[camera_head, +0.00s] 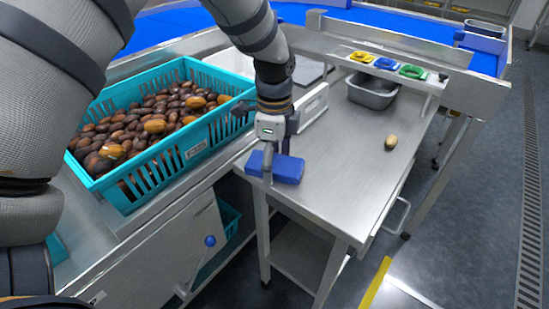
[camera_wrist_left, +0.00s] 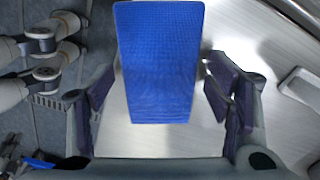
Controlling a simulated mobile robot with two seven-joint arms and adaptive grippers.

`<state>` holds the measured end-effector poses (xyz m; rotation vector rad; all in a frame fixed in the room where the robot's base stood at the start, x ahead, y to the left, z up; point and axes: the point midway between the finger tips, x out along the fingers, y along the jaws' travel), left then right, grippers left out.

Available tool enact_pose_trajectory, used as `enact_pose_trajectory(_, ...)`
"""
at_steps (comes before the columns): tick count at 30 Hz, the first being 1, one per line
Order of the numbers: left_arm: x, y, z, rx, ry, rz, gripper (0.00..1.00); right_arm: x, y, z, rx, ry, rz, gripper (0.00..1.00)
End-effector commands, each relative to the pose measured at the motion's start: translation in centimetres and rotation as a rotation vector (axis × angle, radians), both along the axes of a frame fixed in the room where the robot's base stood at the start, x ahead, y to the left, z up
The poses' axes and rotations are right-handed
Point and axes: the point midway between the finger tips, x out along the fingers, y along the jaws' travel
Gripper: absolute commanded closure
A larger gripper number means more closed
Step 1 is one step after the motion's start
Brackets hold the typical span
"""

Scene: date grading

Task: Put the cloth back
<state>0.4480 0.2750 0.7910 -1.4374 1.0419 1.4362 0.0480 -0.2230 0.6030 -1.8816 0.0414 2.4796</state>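The blue cloth (camera_head: 289,169) is a thick folded pad on the left edge of the steel table (camera_head: 345,180). In the left wrist view the cloth (camera_wrist_left: 160,62) is a textured blue rectangle between the fingers. My left gripper (camera_head: 268,160) points down over the cloth, one finger hiding part of it. In the left wrist view my left gripper (camera_wrist_left: 160,88) has its fingers spread on either side of the cloth, with narrow gaps visible. I see no clear grip. My right gripper does not show.
A turquoise crate (camera_head: 190,150) of dates stands left of the table. A single date (camera_head: 391,142) lies on the table's right part. A grey metal tub (camera_head: 372,92) stands at the back under a shelf with yellow, blue and green rings (camera_head: 386,63). The table's middle is clear.

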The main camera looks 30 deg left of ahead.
Motion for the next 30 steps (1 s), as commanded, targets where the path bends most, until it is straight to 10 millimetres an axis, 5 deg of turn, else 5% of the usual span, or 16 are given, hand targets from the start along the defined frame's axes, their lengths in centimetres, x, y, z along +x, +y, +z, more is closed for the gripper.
enact_pose_trajectory(9, 0.0, 0.0, 0.7, 0.0, -0.002, 0.0, 0.26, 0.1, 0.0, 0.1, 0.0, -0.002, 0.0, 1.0)
enact_pose_trajectory(21, 0.1, 0.0, 10.6, -0.001, -0.007, 0.0, 0.26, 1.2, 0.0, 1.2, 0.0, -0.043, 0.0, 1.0)
enact_pose_trajectory(30, 0.0, 0.0, 12.4, 0.0, 0.001, 0.0, 0.26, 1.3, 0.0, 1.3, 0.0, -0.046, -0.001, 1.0)
